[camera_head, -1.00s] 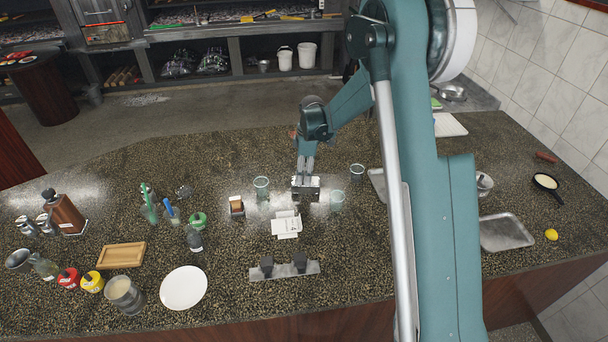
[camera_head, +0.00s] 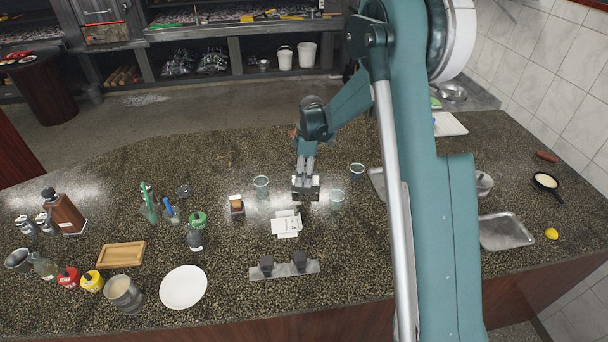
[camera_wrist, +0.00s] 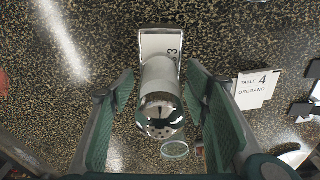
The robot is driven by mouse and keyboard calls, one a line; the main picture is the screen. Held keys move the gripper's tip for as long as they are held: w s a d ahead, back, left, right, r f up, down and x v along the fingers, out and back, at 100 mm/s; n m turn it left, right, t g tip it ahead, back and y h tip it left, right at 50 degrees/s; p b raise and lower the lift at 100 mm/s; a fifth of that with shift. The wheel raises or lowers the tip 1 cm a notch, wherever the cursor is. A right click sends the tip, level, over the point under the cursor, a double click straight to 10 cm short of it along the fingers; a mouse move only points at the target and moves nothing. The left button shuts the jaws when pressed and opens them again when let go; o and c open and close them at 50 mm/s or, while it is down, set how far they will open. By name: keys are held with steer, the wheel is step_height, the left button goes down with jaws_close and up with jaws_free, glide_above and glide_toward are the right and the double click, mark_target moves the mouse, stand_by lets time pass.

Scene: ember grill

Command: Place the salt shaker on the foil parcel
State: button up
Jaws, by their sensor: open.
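My gripper (camera_wrist: 158,115) is open in the wrist view, with one green-padded finger on each side of the salt shaker (camera_wrist: 160,108) and a gap to it on both sides. The shaker has a shiny domed metal cap with holes and a pale body. Its base overlaps a silvery-white block marked 3 (camera_wrist: 157,40), which looks like the foil parcel. The shaker appears to stand on it, but the contact is hidden behind the body. In the head view my gripper (camera_head: 306,188) is low over the middle of the counter, and I cannot make out the shaker or parcel there.
Green glasses (camera_head: 261,183) (camera_head: 338,196) flank my gripper. A small wooden holder (camera_head: 237,207) is to the left. A steel strip with black blocks (camera_head: 285,272) lies nearer.

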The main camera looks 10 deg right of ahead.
mark_target(306, 159)
steer(key=shift+r, duration=0.15)
steer(key=r, duration=0.8)
steer(key=d+r, duration=0.1)
steer(key=r, duration=0.3)
steer(key=shift+s, duration=0.1)
stand_by(0.4)
steer(key=shift+s+d+r, duration=0.1)
steer(key=shift+s+r, duration=0.25)
steer(key=shift+r, duration=0.05)
steer(key=s+d+r+m+t, duration=0.2)
steer(key=s+r+m, duration=0.2)
steer(key=s+r, duration=0.5)
steer(key=s+d+r+m+t, duration=0.1)
steer(key=s+d+r+m, duration=0.15)
steer(key=s+r, duration=0.65)
steer(key=s+f+m+t, duration=0.1)
steer(key=s+m, duration=0.2)
steer(key=s, duration=0.6)
steer(key=s+d+f+m+t, duration=0.1)
steer(key=s+f+m, duration=0.1)
steer(key=s, duration=0.7)
steer(key=s+d+f+m+t+h, duration=0.1)
steer(key=s+m, duration=0.3)
steer(key=s, duration=0.5)
steer(key=shift+d+f+t, duration=0.25)
steer(key=shift+f+t, duration=0.25)
steer(key=shift+f, duration=0.05)
